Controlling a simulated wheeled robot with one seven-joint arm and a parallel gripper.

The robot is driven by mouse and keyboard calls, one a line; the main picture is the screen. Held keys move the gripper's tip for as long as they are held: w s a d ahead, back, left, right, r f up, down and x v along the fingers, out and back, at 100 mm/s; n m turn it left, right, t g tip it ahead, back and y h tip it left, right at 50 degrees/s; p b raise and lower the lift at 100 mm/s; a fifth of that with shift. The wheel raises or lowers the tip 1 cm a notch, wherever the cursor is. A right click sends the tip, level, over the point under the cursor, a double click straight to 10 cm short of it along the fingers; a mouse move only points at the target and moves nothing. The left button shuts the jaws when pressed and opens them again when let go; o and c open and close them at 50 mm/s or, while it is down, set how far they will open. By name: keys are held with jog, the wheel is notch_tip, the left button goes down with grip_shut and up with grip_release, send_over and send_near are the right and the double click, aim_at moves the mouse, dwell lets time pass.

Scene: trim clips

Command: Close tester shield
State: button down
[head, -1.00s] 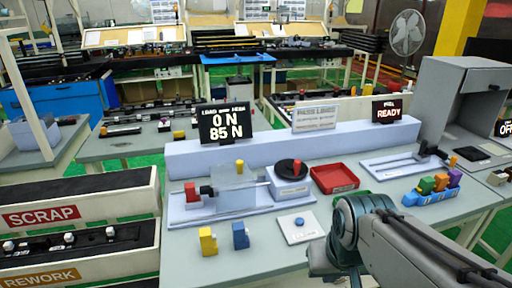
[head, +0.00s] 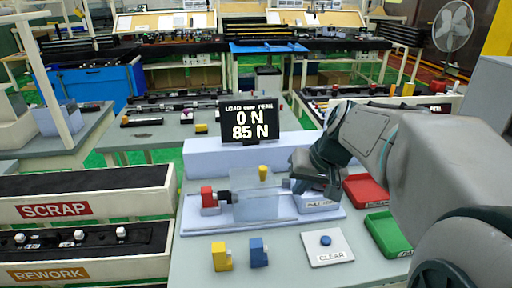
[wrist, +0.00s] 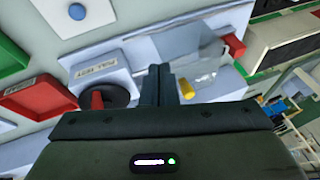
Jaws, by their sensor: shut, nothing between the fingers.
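The tester (head: 325,218) is a pale bench fixture with a red block (head: 208,197) and black clamp at its left end. The clear shield (head: 258,203) stands over its middle, with a yellow knob (head: 263,172) near its top; I cannot tell how far it is swung. In the wrist view, the shield (wrist: 208,62) and yellow knob (wrist: 187,88) are just right of my gripper (wrist: 162,72). Its fingers are together and empty, apart from the knob in that picture. In the head view my gripper is over the tester's right end, partly hiding the pull test block.
The CLEAR button pad (head: 328,247) lies in front. A red tray (head: 366,192) and green tray (head: 388,234) lie to the right. Yellow (head: 221,257) and blue (head: 258,252) blocks stand in front left. The load display (head: 250,123) stands behind.

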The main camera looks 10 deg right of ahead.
jog(key=w+d+r+t+y, duration=0.25)
jog(key=w+d, duration=0.25)
jog(key=w, duration=0.3)
jog(key=shift+g+h, duration=0.25)
jog(key=shift+h, duration=0.2)
jog(key=w+a+f, duration=0.2)
jog(key=w+a+f+p, duration=0.1)
jog(key=a+f, duration=0.1)
jog(key=a, duration=0.1)
jog(key=w+a+f+p, duration=0.1)
jog(key=w+a+f, duration=0.1)
jog(key=f, duration=0.1)
jog(key=shift+w+a+f, duration=0.1)
jog(key=shift+w+a, duration=0.2)
